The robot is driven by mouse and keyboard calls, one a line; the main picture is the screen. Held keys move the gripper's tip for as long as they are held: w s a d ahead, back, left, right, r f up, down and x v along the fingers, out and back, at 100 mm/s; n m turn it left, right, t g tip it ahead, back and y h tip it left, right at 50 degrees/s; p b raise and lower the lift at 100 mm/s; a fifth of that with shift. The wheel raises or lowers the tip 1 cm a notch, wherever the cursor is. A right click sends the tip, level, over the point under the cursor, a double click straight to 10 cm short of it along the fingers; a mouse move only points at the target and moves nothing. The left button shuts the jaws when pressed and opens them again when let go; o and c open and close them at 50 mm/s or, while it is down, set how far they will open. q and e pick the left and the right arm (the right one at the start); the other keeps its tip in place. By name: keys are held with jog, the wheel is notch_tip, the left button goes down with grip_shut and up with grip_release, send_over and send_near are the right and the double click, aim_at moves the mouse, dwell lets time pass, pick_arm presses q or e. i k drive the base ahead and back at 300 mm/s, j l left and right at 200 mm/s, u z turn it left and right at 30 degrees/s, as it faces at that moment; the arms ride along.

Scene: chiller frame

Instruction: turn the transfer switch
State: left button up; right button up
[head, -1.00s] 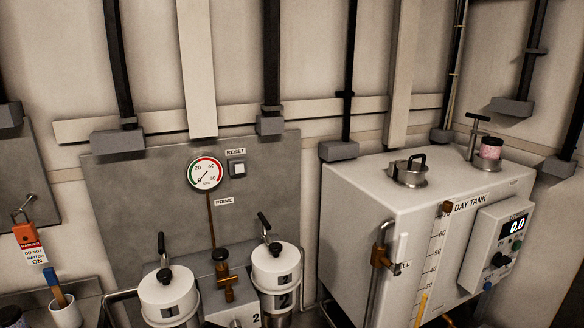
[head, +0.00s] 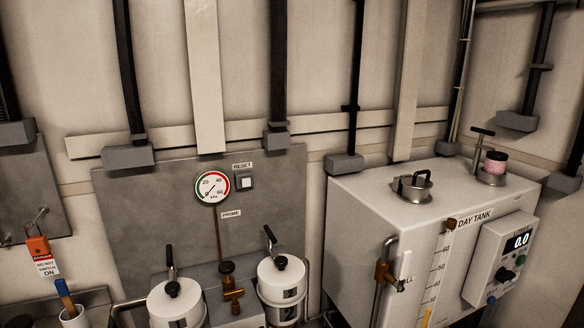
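A white control box (head: 483,254) is mounted on the front of the day tank (head: 378,200) at the right. It has a lit display (head: 522,240) reading 0.0, a black knob (head: 504,274), a green button (head: 520,260) and a blue button (head: 491,300). The black knob may be the transfer switch, but its label is too small to read. Neither of my grippers shows in the head view.
Two white canisters, one at the left (head: 177,303) and one at the right (head: 282,278), flank a brass valve (head: 231,293). A pressure gauge (head: 212,187) and a reset button (head: 245,181) are on the grey panel.

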aim_at(502, 276)
jog(key=k+z, duration=0.1)
jog(key=z, duration=1.15)
jog(key=j, duration=0.05)
